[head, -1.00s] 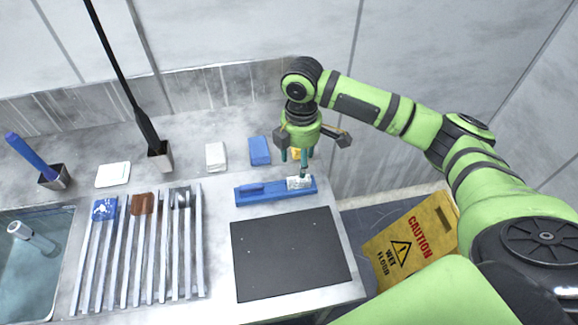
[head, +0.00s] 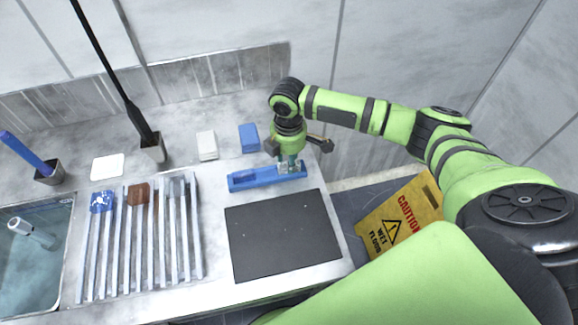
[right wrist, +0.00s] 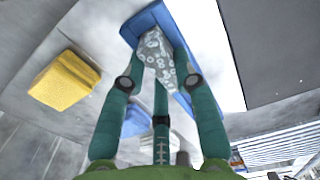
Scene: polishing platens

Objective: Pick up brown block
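A brown block (head: 138,194) sits at the far end of the slatted metal rack (head: 122,262), beside a blue patterned block (head: 102,201). My right gripper (head: 290,165) is well to the right of it, low over a long blue tray (head: 243,181). In the right wrist view, its teal fingers (right wrist: 160,58) surround a pale, ring-patterned piece (right wrist: 155,45) in the tray (right wrist: 147,18). The fingers lie close along its sides; whether they grip it I cannot tell. My left gripper is out of view.
A white block (head: 207,145) and a blue block (head: 249,138) stand at the back. A yellow block (right wrist: 65,80) lies near the right gripper. A black plate (head: 282,235) lies in front of the tray. A water-filled sink (head: 30,265) is at left; a black rod (head: 110,75) rises behind.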

